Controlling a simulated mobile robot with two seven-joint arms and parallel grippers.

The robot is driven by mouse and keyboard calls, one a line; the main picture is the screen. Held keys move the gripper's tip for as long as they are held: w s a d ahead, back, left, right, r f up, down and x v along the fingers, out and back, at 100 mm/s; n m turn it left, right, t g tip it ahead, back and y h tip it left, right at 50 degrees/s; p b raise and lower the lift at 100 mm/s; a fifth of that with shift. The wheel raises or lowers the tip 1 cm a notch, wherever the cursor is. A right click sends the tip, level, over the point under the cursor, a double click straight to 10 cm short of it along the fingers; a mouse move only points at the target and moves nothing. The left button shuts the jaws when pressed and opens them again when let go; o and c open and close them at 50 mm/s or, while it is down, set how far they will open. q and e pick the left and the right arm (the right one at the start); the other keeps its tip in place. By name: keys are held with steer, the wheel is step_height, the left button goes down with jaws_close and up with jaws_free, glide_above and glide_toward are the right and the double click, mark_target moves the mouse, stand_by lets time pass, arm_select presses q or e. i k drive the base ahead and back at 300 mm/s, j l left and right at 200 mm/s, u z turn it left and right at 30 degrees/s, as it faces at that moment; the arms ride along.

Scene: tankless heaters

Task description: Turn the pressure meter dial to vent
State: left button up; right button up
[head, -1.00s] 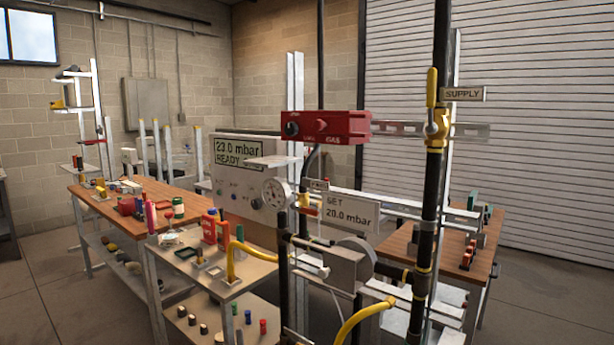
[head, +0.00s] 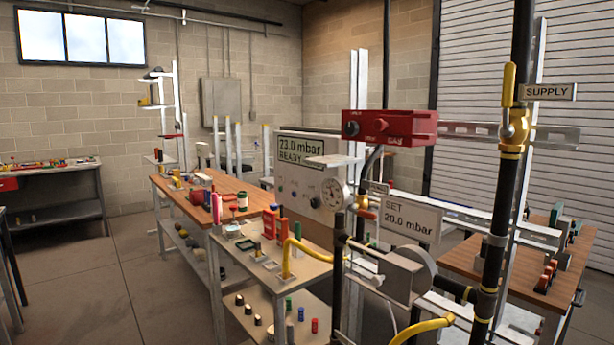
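The pressure meter (head: 298,178) is a pale upright panel near the middle of the head view. Its display (head: 300,150) reads "23.0 mbar READY". Small knobs sit below the display, including a dark one (head: 315,202); their markings are too small to read, so I cannot tell which position reads vent. A round white gauge (head: 335,193) sits at the panel's right end. Neither of my grippers is in view.
A red gas box (head: 410,127) and a "SET 20.0 mbar" sign (head: 411,218) are right of the meter. A black pipe (head: 497,230) with a yellow supply valve (head: 514,128) stands nearer. A cluttered workbench (head: 233,186) is left. Open floor (head: 110,290) lies front left.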

mark_target(315, 202)
steer(key=i+j, duration=1.05)
steer(key=i+l+z, duration=0.05)
steer(key=i, duration=0.05)
